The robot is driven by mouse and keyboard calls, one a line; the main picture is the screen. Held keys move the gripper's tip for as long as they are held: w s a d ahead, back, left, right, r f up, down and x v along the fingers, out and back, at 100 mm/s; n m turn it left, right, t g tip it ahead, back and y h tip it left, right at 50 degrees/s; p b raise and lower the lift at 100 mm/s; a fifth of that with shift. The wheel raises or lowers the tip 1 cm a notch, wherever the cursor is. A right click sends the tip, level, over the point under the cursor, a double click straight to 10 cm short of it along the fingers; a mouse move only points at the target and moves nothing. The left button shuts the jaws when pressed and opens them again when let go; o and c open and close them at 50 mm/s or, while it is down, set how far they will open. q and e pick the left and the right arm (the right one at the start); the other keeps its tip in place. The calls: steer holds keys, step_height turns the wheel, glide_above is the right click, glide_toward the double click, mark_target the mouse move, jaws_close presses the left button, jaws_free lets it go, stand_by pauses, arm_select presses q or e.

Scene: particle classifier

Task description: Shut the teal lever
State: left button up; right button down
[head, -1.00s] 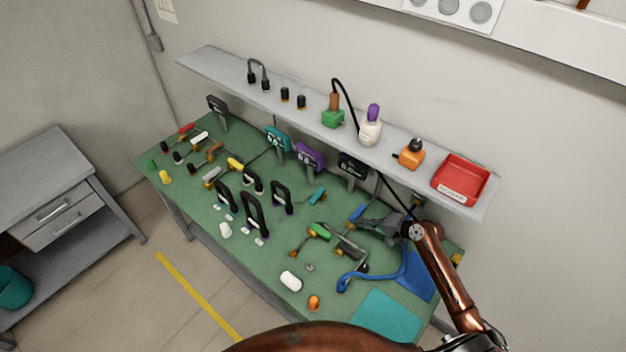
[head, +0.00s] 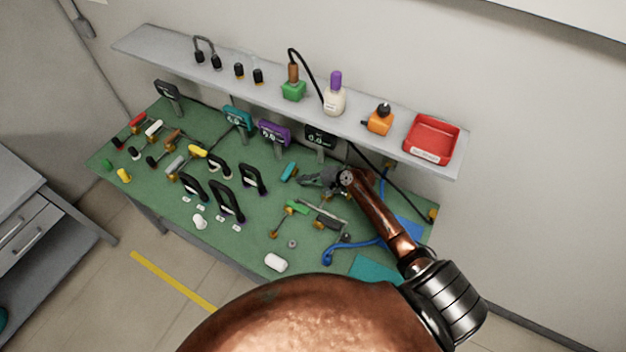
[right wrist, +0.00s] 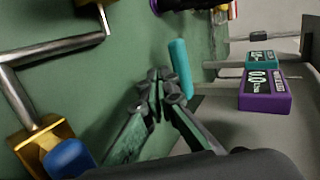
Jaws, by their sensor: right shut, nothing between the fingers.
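The teal lever (head: 289,171) is a short teal handle on the green bench, in front of the purple and black meters. In the right wrist view the teal lever (right wrist: 180,68) stands just beyond and to the right of the fingertips. My right gripper (head: 303,182) is beside the lever, at its right in the head view. Its fingertips (right wrist: 160,86) are together with nothing between them. I cannot tell whether they touch the lever. The lever's fitting is hard to make out. My left gripper is not in view.
A blue-handled brass valve (right wrist: 68,158) lies near the gripper. A green-handled valve (head: 298,207) is in front of it. The purple meter (head: 274,134) and black meter (head: 321,137) stand behind, below a shelf (head: 210,72). Black clamps (head: 226,203) stand to the left.

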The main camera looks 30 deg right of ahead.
mark_target(288, 177)
steer(key=shift+w+a+r, duration=0.15)
steer(key=shift+w+a, duration=0.3)
steer(key=shift+w, duration=0.2)
steer(key=shift+w+a, duration=0.2)
steer(key=shift+w, duration=0.05)
steer(key=shift+w+a, duration=0.15)
steer(key=shift+w, duration=0.05)
steer(key=shift+w+a+p, duration=0.45)
steer(key=shift+w+a, duration=0.1)
steer(key=shift+a, duration=0.15)
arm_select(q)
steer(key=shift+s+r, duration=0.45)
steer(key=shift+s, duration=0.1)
arm_select(e)
steer(key=shift+s+a, duration=0.1)
